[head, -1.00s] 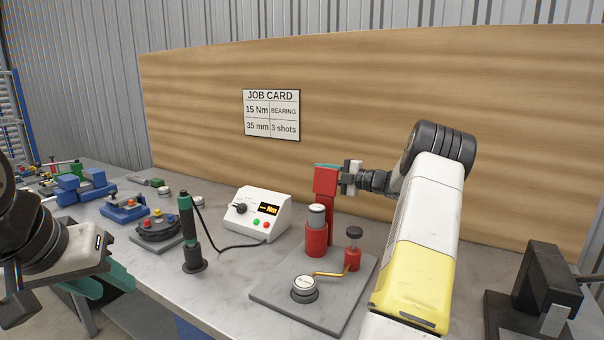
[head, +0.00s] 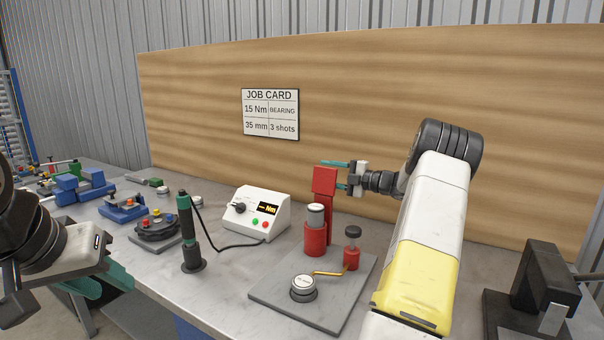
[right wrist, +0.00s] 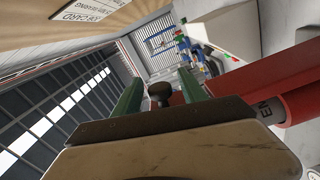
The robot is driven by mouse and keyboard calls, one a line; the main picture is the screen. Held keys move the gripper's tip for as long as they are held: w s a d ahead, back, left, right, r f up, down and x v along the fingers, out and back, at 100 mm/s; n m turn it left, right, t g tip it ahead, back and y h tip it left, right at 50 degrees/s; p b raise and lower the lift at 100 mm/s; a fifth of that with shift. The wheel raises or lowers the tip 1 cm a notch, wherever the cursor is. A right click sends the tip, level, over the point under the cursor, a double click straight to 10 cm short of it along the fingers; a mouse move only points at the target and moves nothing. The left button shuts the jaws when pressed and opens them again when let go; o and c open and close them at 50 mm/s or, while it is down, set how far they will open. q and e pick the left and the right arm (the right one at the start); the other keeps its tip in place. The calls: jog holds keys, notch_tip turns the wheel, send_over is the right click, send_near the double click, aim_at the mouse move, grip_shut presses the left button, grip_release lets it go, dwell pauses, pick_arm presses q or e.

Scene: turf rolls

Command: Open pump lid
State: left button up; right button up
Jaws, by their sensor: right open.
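The pump (head: 316,236) is a red body with a silver-topped cylinder on a grey plate. Its red lid (head: 325,180) stands upright on a red post behind the cylinder. My right gripper (head: 340,175) is at the lid's right side with its teal fingers spread apart. In the right wrist view, a dark knob (right wrist: 160,91) lies between the two fingers of the right gripper (right wrist: 160,98), with gaps beside it. A large red cylinder is at the right there. My left gripper (head: 95,285) is low at the left, away from the pump; its finger gap is unclear.
A smaller red cylinder with a black cap (head: 352,250) and a round gauge (head: 303,286) share the grey plate (head: 285,304). A white control box (head: 257,216) and a green-handled tool (head: 187,240) stand left. A black fixture (head: 545,285) stands right. A wooden panel (head: 420,90) rises behind.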

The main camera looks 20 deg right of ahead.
jog(key=v, duration=0.5)
jog(key=shift+s+d, duration=0.15)
jog(key=shift+s, duration=0.05)
jog(key=shift+s, duration=0.1)
